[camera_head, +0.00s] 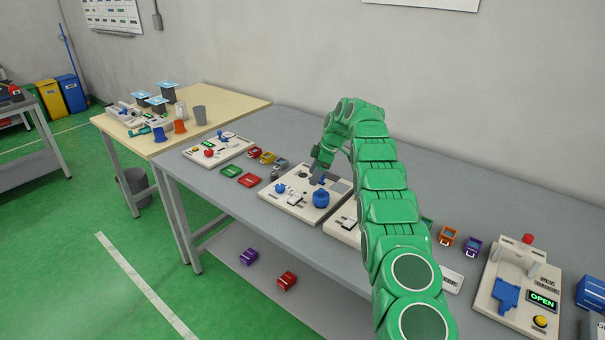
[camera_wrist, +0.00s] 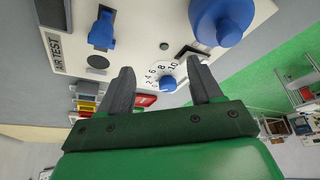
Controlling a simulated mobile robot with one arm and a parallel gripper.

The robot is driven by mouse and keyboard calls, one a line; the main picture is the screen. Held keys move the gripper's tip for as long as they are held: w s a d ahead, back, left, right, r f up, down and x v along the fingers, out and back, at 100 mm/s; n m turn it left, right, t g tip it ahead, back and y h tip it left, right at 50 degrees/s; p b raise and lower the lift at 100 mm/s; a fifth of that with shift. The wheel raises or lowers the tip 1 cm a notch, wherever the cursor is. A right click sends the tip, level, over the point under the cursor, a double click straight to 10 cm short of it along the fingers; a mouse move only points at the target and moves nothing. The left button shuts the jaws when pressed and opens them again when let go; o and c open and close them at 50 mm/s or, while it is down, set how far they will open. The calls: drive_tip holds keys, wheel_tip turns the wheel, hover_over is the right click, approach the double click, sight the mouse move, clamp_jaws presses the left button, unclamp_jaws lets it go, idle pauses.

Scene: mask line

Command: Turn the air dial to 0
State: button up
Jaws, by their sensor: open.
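The air test panel (camera_head: 298,208) is a pale board on the grey bench. Its air dial (camera_wrist: 168,84) is a small blue knob with a printed scale; 2, 4, 6, 8 and 10 show. Its pointer direction is unclear. In the head view a small blue knob (camera_head: 280,188) at the panel's left appears to be this dial. My gripper (camera_wrist: 160,65) is open and empty, and the dial shows between its fingers in the wrist view. I cannot tell any contact. In the head view my gripper (camera_head: 318,179) is over the panel's back part.
A large blue knob (camera_wrist: 222,25) and a blue lever (camera_wrist: 102,32) stand on the same panel near my fingers. Red and green trays (camera_head: 249,180) lie left of the panel. Small coloured blocks (camera_head: 267,157) sit behind them. Another panel (camera_head: 345,227) is close on the right.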

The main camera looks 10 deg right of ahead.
drive_tip(key=shift+s+d, duration=0.15)
drive_tip(key=shift+d, duration=0.8)
drive_tip(key=shift+a, duration=0.1)
drive_tip(key=shift+a+r+m, duration=0.15)
drive_tip(key=shift+a+m, duration=0.15)
drive_tip(key=a+r+m+t+h, duration=0.1)
drive_tip(key=a+r+m+h, duration=0.1)
drive_tip(key=a+m, duration=0.55)
drive_tip(key=m+t+h, duration=0.3)
drive_tip(key=m, duration=0.7)
approach(280, 186)
drive_tip(key=shift+a+f, duration=0.1)
drive_tip(key=shift+f, duration=0.3)
drive_tip(key=shift+f, duration=0.1)
drive_tip(key=shift+x, duration=3.8)
drive_tip(key=shift+c, duration=0.2)
